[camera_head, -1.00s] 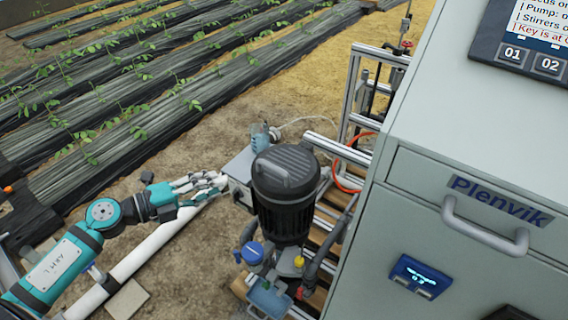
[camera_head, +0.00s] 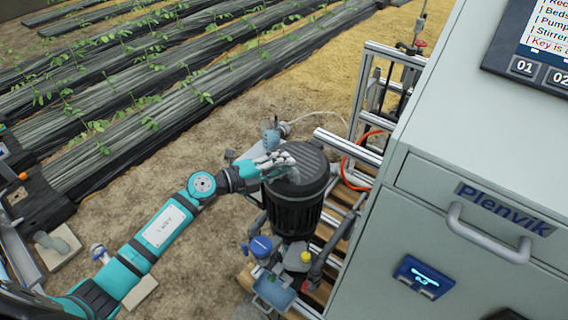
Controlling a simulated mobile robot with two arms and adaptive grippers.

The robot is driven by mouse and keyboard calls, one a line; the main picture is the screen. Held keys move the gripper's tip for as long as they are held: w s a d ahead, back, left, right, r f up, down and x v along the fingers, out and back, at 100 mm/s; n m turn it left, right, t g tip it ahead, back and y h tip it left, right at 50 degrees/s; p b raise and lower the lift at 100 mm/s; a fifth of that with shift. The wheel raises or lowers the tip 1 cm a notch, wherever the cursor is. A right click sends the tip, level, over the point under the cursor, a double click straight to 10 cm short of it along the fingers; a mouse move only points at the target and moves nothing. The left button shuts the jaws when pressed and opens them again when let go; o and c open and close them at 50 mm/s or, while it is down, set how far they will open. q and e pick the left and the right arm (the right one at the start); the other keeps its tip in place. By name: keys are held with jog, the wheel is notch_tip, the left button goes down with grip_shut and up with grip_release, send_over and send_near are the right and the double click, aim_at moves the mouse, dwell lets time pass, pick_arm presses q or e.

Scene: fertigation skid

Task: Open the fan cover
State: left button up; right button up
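The fan cover (camera_head: 308,165) is the dark ribbed round lid on top of a black finned motor (camera_head: 294,212). It looks seated on the motor. My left gripper (camera_head: 283,164) is at the left upper part of the cover, its pale fingers over or against its edge. I cannot tell whether the fingers touch the cover or are closed on it. The gripper hides the left part of the lid. My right gripper is not in view.
A grey cabinet (camera_head: 478,160) with a handle (camera_head: 488,236) stands close on the right. Metal frame rails (camera_head: 347,146) and an orange hose (camera_head: 346,172) lie behind the motor. Blue-capped (camera_head: 260,246) and yellow-capped (camera_head: 306,257) fittings sit below it. Bare soil is open at the left.

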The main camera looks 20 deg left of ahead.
pick_arm(q)
jog(key=shift+w+d, duration=0.2)
jog(key=shift+w, duration=0.05)
jog(key=shift+f, duration=0.1)
grip_shut()
